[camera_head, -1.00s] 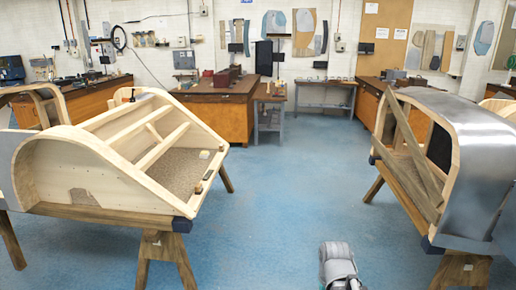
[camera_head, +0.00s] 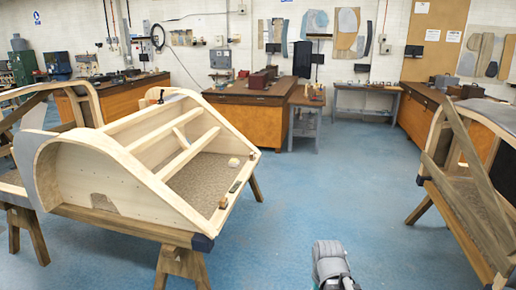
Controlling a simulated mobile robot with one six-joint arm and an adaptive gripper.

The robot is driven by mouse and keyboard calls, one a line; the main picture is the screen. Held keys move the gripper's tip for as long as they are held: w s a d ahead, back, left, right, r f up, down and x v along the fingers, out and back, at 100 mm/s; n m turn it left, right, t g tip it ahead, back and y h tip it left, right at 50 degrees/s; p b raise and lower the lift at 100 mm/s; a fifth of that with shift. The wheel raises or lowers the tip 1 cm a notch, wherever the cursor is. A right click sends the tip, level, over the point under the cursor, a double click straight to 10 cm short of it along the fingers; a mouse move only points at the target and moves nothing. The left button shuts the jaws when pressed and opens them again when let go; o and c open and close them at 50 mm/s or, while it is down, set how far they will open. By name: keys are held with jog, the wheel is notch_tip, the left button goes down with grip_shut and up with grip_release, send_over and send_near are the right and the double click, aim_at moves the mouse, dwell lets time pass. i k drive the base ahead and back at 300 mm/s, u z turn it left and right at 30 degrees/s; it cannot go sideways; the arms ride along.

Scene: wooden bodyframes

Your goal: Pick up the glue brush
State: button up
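I cannot make out a glue brush for certain. Several small items lie on the wooden bodyframe (camera_head: 115,180) at the left: a small pale block (camera_head: 234,162), a dark flat piece (camera_head: 236,186) and a small tan piece (camera_head: 223,202) along its right rim. A small dark upright object with some orange (camera_head: 161,96) shows at its far top edge. They are too small to identify. Part of my grey arm shows at the bottom centre, over the floor and apart from the bodyframe. My gripper's fingers are not in view.
The bodyframe rests on wooden trestles (camera_head: 180,265). Another bodyframe (camera_head: 478,170) stands at the right edge, and more framework (camera_head: 85,105) is at the left. Workbenches (camera_head: 245,115) line the back wall. Blue floor (camera_head: 350,190) is clear between the two bodyframes.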

aim_at(253, 157)
jog(key=u, duration=0.3)
jog(key=i, duration=3.75)
jog(key=z, duration=0.15)
